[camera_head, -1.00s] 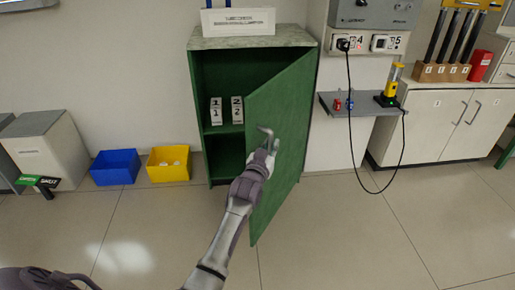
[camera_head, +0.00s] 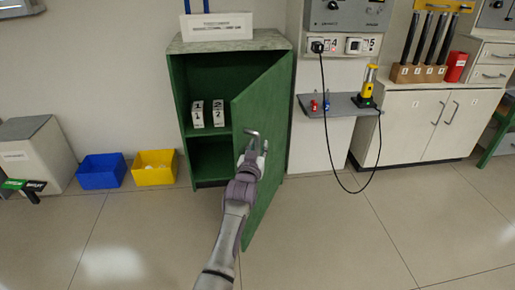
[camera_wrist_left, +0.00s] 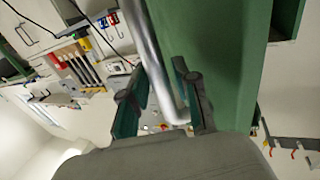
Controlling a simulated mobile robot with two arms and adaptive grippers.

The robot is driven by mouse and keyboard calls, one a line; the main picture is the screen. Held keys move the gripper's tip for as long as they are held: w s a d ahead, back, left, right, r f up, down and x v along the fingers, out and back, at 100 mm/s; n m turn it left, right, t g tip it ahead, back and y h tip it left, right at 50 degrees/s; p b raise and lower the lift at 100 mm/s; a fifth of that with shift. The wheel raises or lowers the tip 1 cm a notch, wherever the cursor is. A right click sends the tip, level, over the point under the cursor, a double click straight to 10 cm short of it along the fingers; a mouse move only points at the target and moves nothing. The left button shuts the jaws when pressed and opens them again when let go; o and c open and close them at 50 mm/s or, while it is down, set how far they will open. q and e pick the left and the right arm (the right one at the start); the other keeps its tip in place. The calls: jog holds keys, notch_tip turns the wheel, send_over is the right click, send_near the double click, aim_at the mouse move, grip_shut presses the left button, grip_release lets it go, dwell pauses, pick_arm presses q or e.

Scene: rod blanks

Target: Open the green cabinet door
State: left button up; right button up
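The green cabinet (camera_head: 176,110) stands against the wall with its door (camera_head: 264,130) swung well out, showing the shelves inside. The door's grey handle (camera_head: 249,133) is near its free edge. My left gripper (camera_head: 251,153) is at the handle. In the left wrist view the metal handle (camera_wrist_left: 152,55) runs between the two fingers of the left gripper (camera_wrist_left: 163,92), which look closed close around it, beside the green door face (camera_wrist_left: 225,60). The exact finger contact is partly hidden. My right gripper is not in view.
White boxes numbered 1 and 2 (camera_head: 197,115) stand on the cabinet shelf. A blue bin (camera_head: 101,172) and a yellow bin (camera_head: 155,169) lie on the floor to the left. A grey wall shelf (camera_head: 340,105) with a hanging black cable is on the right. The floor right of the door is clear.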

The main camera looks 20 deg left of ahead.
pick_arm(q)
jog(key=shift+o, duration=0.4)
jog(key=shift+s+f, duration=0.1)
jog(key=shift+s, duration=0.15)
jog(key=s+d, duration=0.1)
jog(key=s, duration=0.6)
